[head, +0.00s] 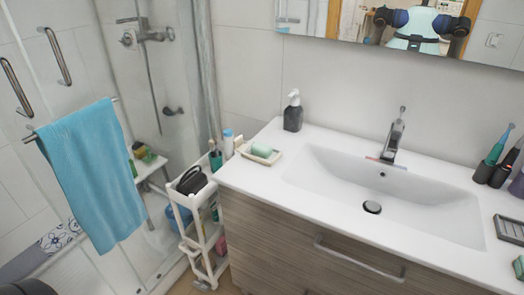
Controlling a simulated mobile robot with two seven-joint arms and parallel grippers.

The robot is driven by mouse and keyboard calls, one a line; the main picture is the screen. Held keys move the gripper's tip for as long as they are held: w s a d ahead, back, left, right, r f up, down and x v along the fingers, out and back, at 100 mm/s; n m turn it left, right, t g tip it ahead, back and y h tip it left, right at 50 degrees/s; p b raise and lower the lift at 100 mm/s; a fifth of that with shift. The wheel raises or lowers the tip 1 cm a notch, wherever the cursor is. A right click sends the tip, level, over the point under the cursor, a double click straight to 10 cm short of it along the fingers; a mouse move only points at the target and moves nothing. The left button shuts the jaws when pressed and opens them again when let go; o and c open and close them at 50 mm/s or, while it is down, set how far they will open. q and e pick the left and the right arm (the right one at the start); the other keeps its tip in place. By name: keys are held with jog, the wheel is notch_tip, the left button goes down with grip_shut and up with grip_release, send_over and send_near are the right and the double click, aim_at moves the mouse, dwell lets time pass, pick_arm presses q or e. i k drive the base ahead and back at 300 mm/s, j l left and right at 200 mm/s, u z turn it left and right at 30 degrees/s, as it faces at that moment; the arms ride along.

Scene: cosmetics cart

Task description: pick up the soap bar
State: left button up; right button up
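A pale green soap bar (261,150) lies in a cream soap dish (246,152) on the left end of the white washbasin counter (240,176). Neither of my grippers can be made out in the head view, so nothing is seen touching the soap bar. A dark shape cut off at the bottom left corner is too partial to identify.
A dark pump bottle (293,115) stands behind the soap dish. The basin (425,208) and faucet (395,135) are to its right. A white cart (205,235) with bottles stands left of the cabinet. A blue towel (95,175) hangs at the left.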

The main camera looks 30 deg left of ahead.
aim_at(264, 151)
jog(key=i+j+u, duration=0.2)
jog(key=j, duration=0.2)
jog(key=j+u, duration=0.25)
jog(key=j, duration=0.2)
jog(key=i+j+u, duration=0.2)
jog(key=j, duration=0.15)
